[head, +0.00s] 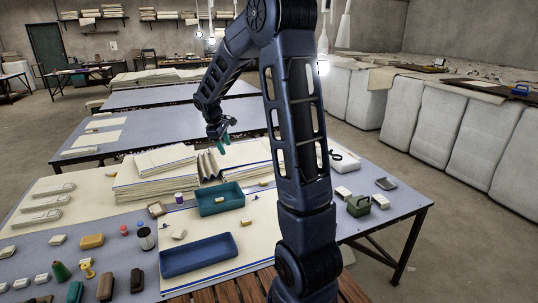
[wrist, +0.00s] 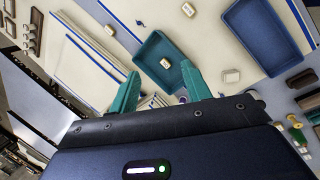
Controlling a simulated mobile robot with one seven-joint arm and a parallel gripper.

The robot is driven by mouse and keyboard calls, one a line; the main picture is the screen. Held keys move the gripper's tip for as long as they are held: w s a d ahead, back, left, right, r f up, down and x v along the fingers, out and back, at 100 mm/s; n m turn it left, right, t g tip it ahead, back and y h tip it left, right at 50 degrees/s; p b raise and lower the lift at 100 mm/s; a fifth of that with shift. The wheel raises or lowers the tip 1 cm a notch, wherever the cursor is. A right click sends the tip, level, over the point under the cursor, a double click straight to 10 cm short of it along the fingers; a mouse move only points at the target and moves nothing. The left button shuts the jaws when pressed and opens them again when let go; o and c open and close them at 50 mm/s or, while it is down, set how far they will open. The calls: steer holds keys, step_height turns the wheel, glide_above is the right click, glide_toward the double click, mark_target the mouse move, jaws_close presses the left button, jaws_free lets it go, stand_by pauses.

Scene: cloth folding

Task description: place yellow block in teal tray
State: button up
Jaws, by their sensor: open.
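The teal tray (head: 205,212) stands on the cream mat near the middle of the table. A small pale yellow block (head: 219,200) lies inside it. In the wrist view the tray (wrist: 150,48) shows ahead of my fingers, with that block (wrist: 165,63) on its floor. A similar small yellowish block (head: 246,222) lies on the mat beside the tray; it also shows in the wrist view (wrist: 188,9). I cannot tell for certain which one the task names. My gripper (head: 222,138) is open and empty, raised above the table, its teal fingers (wrist: 158,88) apart.
A blue tray (head: 198,258) lies in front of the teal one. A cream block (head: 178,234) is on the mat between them, to the left. Folded cloth stacks (head: 155,178) stand behind the teal tray. An orange-yellow item (head: 92,241) and several small items crowd the table's left side.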

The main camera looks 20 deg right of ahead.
steer(key=s+d+r+m+t+y, duration=0.1)
steer(key=s+d+r+m, duration=0.15)
steer(key=s+r, duration=0.45)
steer(key=s+d+r+m+t, duration=0.1)
steer(key=s+d+r+m, duration=0.15)
steer(key=s, duration=0.85)
steer(key=s+m+t+y, duration=0.1)
steer(key=s+m, duration=0.5)
steer(key=s, duration=1)
steer(key=shift+d+r+y, duration=0.3)
steer(key=shift+d+y, duration=0.15)
steer(key=shift+y, duration=0.05)
